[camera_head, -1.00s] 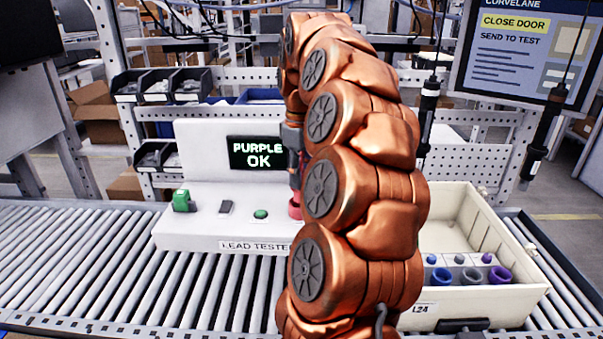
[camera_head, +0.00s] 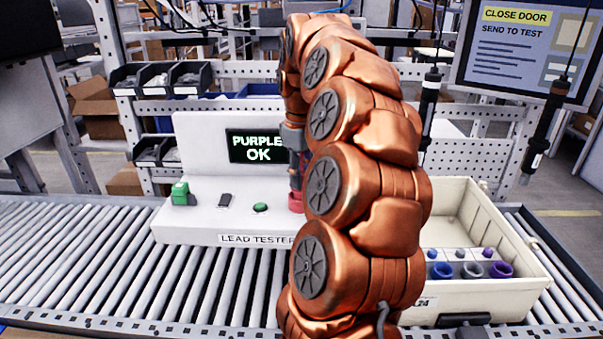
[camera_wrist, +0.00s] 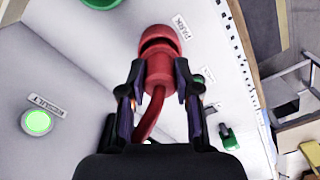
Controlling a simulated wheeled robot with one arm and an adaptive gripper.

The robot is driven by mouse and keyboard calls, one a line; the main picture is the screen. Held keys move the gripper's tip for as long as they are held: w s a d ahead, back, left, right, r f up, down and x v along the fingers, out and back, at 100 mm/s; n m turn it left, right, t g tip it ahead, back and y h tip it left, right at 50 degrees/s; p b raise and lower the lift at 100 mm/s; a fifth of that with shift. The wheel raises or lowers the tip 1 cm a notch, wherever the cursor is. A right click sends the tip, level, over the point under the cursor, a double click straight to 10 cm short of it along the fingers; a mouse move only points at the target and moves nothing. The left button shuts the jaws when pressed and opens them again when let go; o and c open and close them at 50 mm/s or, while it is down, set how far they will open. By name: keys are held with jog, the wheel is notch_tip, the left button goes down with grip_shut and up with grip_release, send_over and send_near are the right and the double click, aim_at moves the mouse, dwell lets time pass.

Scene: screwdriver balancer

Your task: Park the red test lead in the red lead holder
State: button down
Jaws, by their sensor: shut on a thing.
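The red test lead (camera_wrist: 158,72) is held between the fingers of my gripper (camera_wrist: 161,80) in the wrist view, its red cable curving back below. The red lead holder (camera_wrist: 157,34) is a round red cup beside the PARK label, with a dark opening facing the lead. The lead's front end is at the holder's opening; I cannot tell how far it is in. In the head view, a red piece of the holder (camera_head: 296,202) shows at the right of the lead tester (camera_head: 200,235). My arm hides most of the gripper and lead there.
The tester's screen (camera_head: 256,146) reads PURPLE OK. A green button (camera_head: 260,208) and a green part (camera_head: 181,193) are on the tester. A cream crate (camera_head: 480,300) with blue, grey and purple rings stands at right. Two black hanging tools (camera_head: 428,105) are behind it. Rollers at left are clear.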

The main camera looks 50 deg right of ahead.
jog(key=shift+f+b, duration=0.4)
jog(key=shift+f, duration=0.35)
jog(key=c, duration=0.7)
grip_release()
jog(key=shift+c, duration=0.2)
